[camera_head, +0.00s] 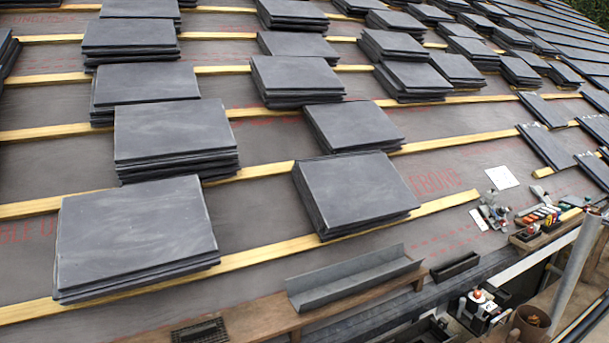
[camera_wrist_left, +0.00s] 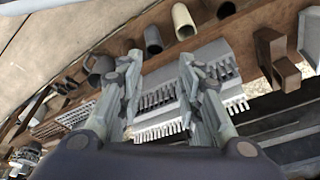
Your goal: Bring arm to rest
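My left gripper (camera_wrist_left: 160,65) shows in the left wrist view with its two grey fingers spread apart and nothing between them. It is above a wooden board (camera_wrist_left: 228,40) with grey comb-like vent pieces (camera_wrist_left: 165,98) on it. I cannot tell whether the fingers touch these pieces. Neither gripper can be made out in the head view. My right gripper is in neither view.
Stacks of dark slate tiles (camera_head: 135,235) stand on the roof along wooden battens (camera_head: 250,258). A grey metal trough (camera_head: 350,278) lies on a plank at the lower edge. Pipe pieces (camera_wrist_left: 183,20) and brown fittings (camera_wrist_left: 275,58) lie near my left gripper.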

